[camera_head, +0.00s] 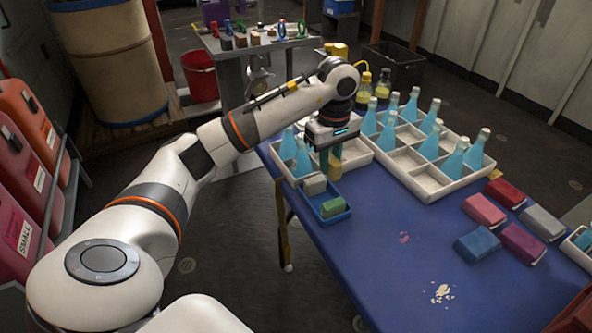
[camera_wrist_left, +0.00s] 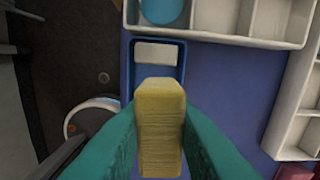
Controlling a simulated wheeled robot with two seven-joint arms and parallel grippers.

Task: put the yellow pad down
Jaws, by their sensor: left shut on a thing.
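The yellow pad (camera_head: 335,168) is held between the teal fingers of my left gripper (camera_head: 327,160), above the table's far left part. In the left wrist view the yellow pad (camera_wrist_left: 160,125) stands out from between the two fingers (camera_wrist_left: 160,140), which are shut on it. A small blue tray (camera_head: 341,217) sits just below and nearer than the gripper, at the table's left edge. My right gripper is not seen.
White divided crates (camera_head: 439,188) with blue bottles stand on the blue table (camera_head: 375,260) behind the tray. Red, pink, grey and blue pads (camera_head: 477,243) lie at the right. The table's front middle is mostly clear, with pale crumbs and a pink stain.

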